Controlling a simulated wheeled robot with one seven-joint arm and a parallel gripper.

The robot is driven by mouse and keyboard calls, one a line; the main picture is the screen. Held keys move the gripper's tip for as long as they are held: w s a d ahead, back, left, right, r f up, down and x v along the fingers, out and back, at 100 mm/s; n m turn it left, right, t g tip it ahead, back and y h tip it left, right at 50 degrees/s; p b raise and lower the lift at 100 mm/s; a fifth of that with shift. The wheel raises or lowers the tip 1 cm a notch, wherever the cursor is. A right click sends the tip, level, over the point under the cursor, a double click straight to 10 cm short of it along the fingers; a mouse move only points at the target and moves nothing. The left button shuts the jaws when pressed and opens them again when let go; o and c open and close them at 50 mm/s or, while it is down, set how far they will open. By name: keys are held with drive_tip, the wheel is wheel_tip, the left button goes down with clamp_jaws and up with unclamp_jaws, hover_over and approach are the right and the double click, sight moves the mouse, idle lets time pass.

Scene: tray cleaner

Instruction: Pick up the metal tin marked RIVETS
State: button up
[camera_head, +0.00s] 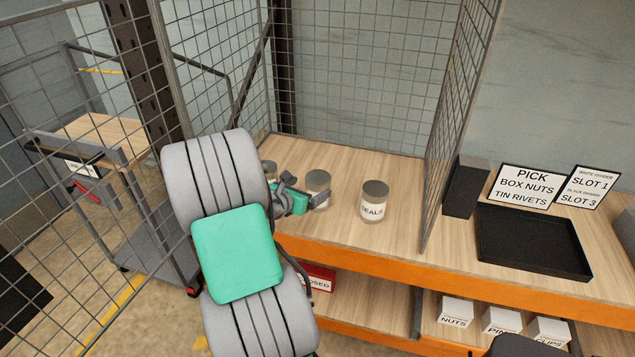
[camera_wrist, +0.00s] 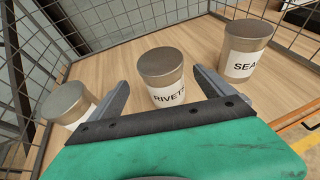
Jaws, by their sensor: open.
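The metal tin marked RIVETS (camera_wrist: 163,75) stands upright on the wooden shelf in the wrist view, ahead of my gripper and roughly between its fingers. My gripper (camera_wrist: 172,90) is open and empty, with one finger to each side of the tin's near side. In the head view, the middle tin (camera_head: 318,183) stands just beyond my gripper (camera_head: 303,196); its label is mostly hidden there. I cannot tell whether the fingers touch the tin.
A tin marked SEALS (camera_head: 374,202) stands to the right, and another tin (camera_wrist: 70,104) to the left, close to the left finger. Wire mesh panels (camera_head: 465,110) enclose the shelf bay. A black tray (camera_head: 535,262) lies beyond the right panel.

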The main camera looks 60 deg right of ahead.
sight(319, 183)
drive_tip(key=x, duration=0.3)
drive_tip(key=p+x, duration=0.1)
drive_tip(key=x, duration=0.2)
drive_tip(key=shift+s, duration=0.25)
drive_tip(key=c, duration=1.8)
drive_tip(key=shift+r, duration=0.1)
drive_tip(key=shift+c, duration=0.4)
